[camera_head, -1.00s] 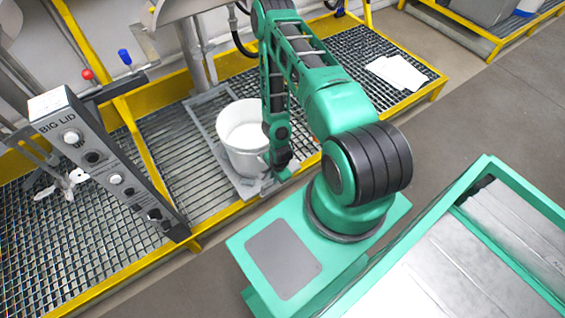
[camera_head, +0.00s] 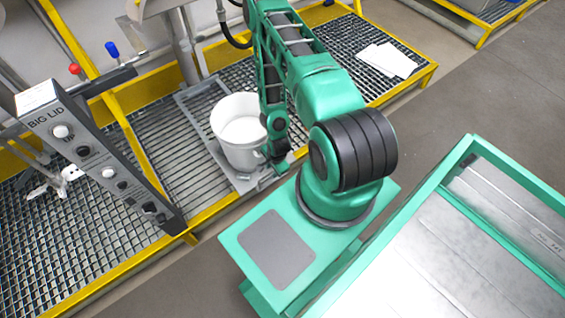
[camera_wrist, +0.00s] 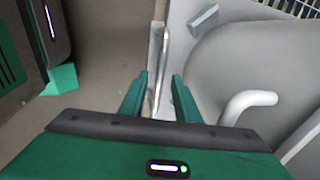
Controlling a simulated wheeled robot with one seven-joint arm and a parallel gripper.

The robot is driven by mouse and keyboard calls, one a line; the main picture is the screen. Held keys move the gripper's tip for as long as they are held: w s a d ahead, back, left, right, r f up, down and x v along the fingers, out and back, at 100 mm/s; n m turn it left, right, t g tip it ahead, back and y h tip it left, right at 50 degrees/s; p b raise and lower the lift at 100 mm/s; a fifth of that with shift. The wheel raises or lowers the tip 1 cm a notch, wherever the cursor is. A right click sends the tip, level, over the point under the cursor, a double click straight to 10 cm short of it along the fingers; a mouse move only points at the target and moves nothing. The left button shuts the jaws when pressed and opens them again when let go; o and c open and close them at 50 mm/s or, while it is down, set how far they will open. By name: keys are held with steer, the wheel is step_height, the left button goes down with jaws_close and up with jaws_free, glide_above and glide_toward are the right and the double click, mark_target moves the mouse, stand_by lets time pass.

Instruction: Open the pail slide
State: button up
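The white pail (camera_head: 237,143) stands upright on the grey metal slide (camera_head: 207,137), on the grated platform. My gripper (camera_head: 278,163) is low at the front right of the pail, by the slide's front end; its fingers are hard to make out in the head view. In the wrist view my gripper (camera_wrist: 159,92) is open, with a thin metal handle bar (camera_wrist: 164,70) between its two green fingers. A gap shows on both sides of the bar. The pail's grey-white side (camera_wrist: 250,70) and its curved white handle (camera_wrist: 248,102) are to the right.
A "BIG LID" control panel (camera_head: 95,155) stands at the left. A yellow edge (camera_head: 215,208) runs along the grated platform's front. White sheets (camera_head: 387,60) lie on the grating behind my arm. Bare floor (camera_head: 450,95) is open at the right.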

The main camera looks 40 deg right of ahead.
steer(key=shift+r, duration=0.55)
step_height(320, 180, up, 9)
steer(key=s, duration=0.2)
steer(key=shift+r, duration=0.2)
steer(key=shift+a, duration=0.1)
